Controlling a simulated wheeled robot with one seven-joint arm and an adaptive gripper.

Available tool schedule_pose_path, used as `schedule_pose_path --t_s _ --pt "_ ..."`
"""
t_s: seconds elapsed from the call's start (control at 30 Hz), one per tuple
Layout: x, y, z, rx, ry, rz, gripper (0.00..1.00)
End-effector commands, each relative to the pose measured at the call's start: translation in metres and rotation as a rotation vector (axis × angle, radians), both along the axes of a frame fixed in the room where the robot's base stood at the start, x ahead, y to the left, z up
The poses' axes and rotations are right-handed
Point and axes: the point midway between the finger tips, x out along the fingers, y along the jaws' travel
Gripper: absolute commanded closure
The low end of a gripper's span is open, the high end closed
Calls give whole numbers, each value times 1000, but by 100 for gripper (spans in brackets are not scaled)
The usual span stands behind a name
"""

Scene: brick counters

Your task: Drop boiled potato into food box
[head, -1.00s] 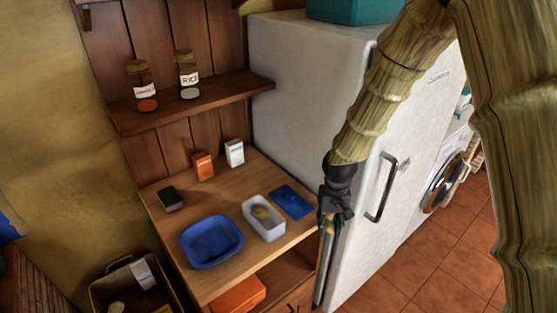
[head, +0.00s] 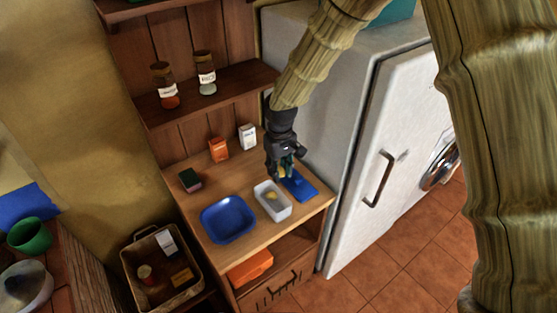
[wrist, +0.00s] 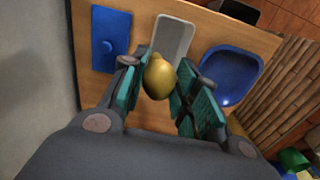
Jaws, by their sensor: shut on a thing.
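My gripper (head: 284,170) is shut on a yellowish boiled potato (wrist: 158,77), held between the teal finger pads in the wrist view. A small yellow patch of it shows at the fingertips in the head view. The white food box (head: 284,213) stands open on the wooden counter, and it also shows in the wrist view (wrist: 173,34), partly hidden by the potato. A yellow piece shows inside the box in the head view.
A blue dish (head: 228,220) lies left of the box. A sponge (head: 190,180), an orange carton (head: 218,149) and a white carton (head: 247,136) stand behind. A shelf (head: 215,95) with jars is above, and a white fridge (head: 385,150) is at the right.

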Motion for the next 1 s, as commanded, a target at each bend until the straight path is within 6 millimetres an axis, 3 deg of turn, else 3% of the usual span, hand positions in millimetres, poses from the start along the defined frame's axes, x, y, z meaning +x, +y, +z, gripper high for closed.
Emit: schedule_pose_path --t_s 0.27,0.73,1.0 --pt "0 4 -6 1 0 14 92" --pt "0 4 -50 0 0 13 92" --pt "0 4 -58 1 -1 13 92"
